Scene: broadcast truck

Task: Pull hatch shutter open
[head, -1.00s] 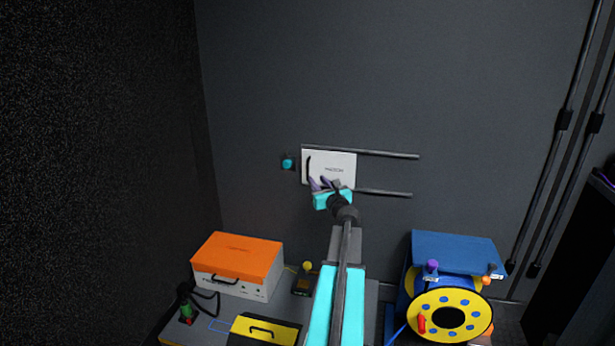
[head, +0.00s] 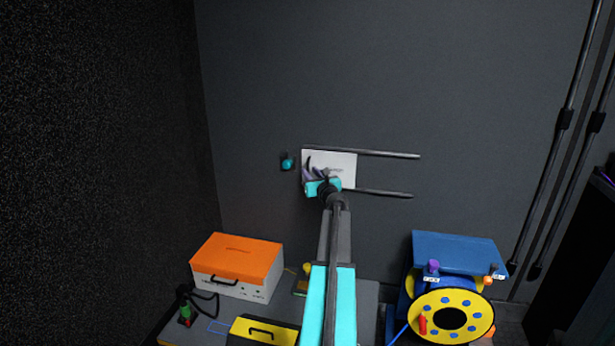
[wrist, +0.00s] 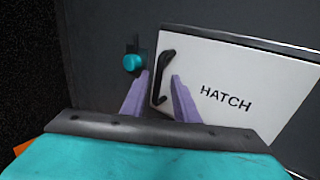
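The white hatch shutter (head: 341,165) sits on the dark wall between two horizontal rails, at their left end. It also shows in the wrist view (wrist: 237,88), marked HATCH. Its black upright bar handle (wrist: 162,76) is near the shutter's left edge. My gripper (wrist: 158,78) is open, with one purple finger left of the handle and one right of it. The handle's lower part lies between the fingertips in the picture; I cannot tell whether they touch it. In the head view my gripper (head: 311,171) covers part of the shutter and handle.
A teal round knob (head: 288,161) is on the wall just left of the shutter. The upper rail (head: 385,154) and lower rail (head: 385,193) run right over bare wall. Below are an orange-lidded box (head: 238,262), a yellow case (head: 264,330) and a cable reel (head: 450,318).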

